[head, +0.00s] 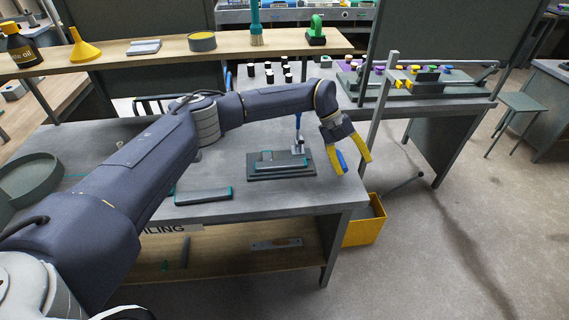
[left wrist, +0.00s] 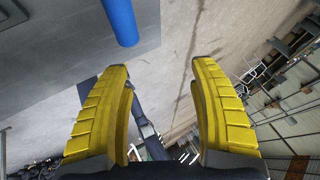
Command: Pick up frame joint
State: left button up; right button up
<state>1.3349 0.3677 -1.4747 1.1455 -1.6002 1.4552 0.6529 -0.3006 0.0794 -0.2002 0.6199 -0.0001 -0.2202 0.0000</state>
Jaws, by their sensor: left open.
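A dark fixture plate (head: 284,176) sits near the right edge of the workbench, bearing a grey piece with teal ends (head: 278,162). I cannot tell for sure whether this piece is the frame joint. An upright clamp with a blue handle (head: 298,122) stands at the fixture's back. My left gripper (head: 355,167) is open, its yellow fingers pointing down just right of the fixture, past the bench edge. A blue rod-like part (head: 341,161) shows beside its left finger. In the left wrist view nothing sits between the fingers (left wrist: 160,68); a blue cylinder (left wrist: 121,20) is off to the upper left.
A grey bar with teal ends (head: 203,195) lies on the workbench (head: 262,205), left of the fixture. A yellow bin (head: 364,228) stands below the right edge. Several small black-and-white cylinders (head: 270,76) are behind my left arm. A shelf runs across the back.

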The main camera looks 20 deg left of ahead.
pick_arm(q)
jog(key=w+a+r+t+y, duration=0.1)
jog(key=a+r+y, duration=0.1)
jog(key=a, duration=0.5)
jog(key=w+a+r+y, duration=0.1)
jog(key=w+a+r, duration=0.1)
jog(key=a, duration=0.5)
notch_tip(320, 180, up, 5)
jog(key=t+y, duration=0.1)
jog(key=y, duration=0.3)
send_over(267, 152)
jog(key=shift+n, duration=0.3)
notch_tip(267, 152, down, 17)
jog(key=shift+r, duration=0.1)
jog(key=shift+s, duration=0.1)
jog(key=shift+c, duration=0.2)
grip_shut()
